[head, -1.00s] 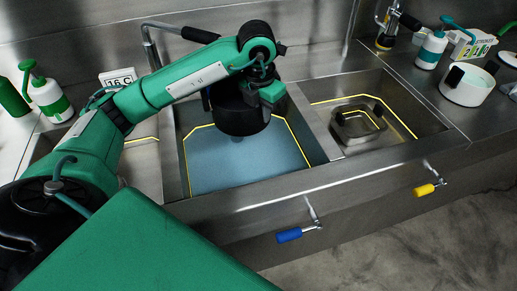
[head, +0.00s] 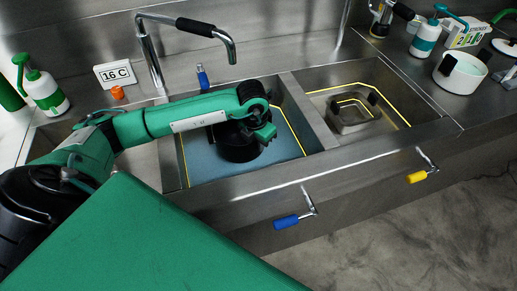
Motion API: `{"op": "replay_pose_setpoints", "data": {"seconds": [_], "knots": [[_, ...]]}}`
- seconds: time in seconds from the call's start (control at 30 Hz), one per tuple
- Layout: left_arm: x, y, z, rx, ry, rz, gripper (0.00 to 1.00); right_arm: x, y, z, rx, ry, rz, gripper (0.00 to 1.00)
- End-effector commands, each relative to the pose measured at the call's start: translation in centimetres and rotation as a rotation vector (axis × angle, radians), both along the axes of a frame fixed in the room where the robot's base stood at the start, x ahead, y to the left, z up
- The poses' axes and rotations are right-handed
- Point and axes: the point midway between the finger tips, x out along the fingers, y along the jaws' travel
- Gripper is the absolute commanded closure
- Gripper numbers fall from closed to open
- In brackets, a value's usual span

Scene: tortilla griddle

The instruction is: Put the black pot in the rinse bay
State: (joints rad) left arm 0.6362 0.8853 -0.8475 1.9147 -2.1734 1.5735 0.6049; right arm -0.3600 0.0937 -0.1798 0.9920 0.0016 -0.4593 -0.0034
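The black pot (head: 236,152) is over or in the middle sink bay (head: 299,143), which holds blue liquid inside a yellow line. My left arm reaches in from the left, and its gripper (head: 262,133) is at the pot's upper right side, seemingly shut on it; the fingertips are hidden. I cannot tell whether the pot's base touches the liquid. The right bay (head: 405,100) also has a yellow line and holds a small steel pan (head: 352,116). No label shows which bay is the rinse bay. My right gripper is not in view.
A faucet (head: 152,55) rises behind the left part of the sink, beside a "16 C" sign (head: 115,75). A blue lever (head: 286,222) and a yellow lever (head: 417,177) stick out in front. A white pot (head: 460,73) stands on the right counter. A divider separates the bays.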

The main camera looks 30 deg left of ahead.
Motion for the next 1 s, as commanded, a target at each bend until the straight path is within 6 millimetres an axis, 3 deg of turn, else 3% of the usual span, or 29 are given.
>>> {"op": "replay_pose_setpoints", "data": {"seconds": [0.23, 0.63, 0.77, 1.0], "knots": [[0.0, 0.0, -3.1, -0.001, 0.001, -0.001, 1.00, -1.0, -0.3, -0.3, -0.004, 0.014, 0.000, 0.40], [0.0, 0.0, -3.4, 0.000, -0.001, -0.001, 1.00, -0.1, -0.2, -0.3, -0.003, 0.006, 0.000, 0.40], [-0.1, 0.0, -3.5, 0.000, 0.002, -0.001, 0.75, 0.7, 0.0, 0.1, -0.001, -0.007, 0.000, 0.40], [-0.1, 0.0, -3.4, 0.000, 0.002, -0.001, 0.75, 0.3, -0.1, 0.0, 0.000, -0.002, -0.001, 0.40]]}}
